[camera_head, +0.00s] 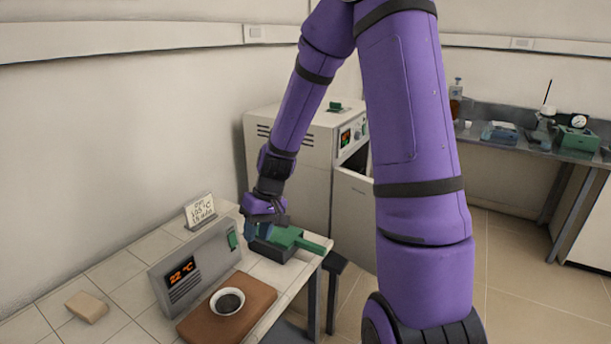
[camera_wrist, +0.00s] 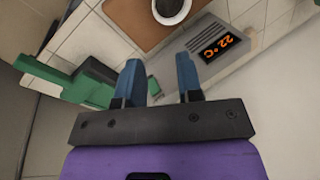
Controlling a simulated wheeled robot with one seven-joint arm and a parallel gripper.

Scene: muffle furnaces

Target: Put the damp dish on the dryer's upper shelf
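The dish (camera_head: 228,301) is a small white bowl with dark contents, upright on a brown board (camera_head: 262,292) on the tiled bench. In the wrist view the dish (camera_wrist: 171,9) is at the top edge, partly cut off. My gripper (camera_head: 257,231) is over the back right of the bench, apart from the dish, beside a green and black tool. In the wrist view my gripper's blue fingers (camera_wrist: 158,78) stand apart with nothing between them. A pale cabinet with a lit display, seemingly the dryer (camera_head: 290,150), stands behind; its front looks partly open. My arm hides part of it, and no shelf shows.
A grey unit (camera_head: 200,262) reading 22 °C stands beside the board, with a card (camera_head: 200,211) behind it. The green-handled tool (camera_head: 290,242) overhangs the bench's right edge. A beige block (camera_head: 87,307) lies at left. A counter with lab items (camera_head: 530,135) is at far right.

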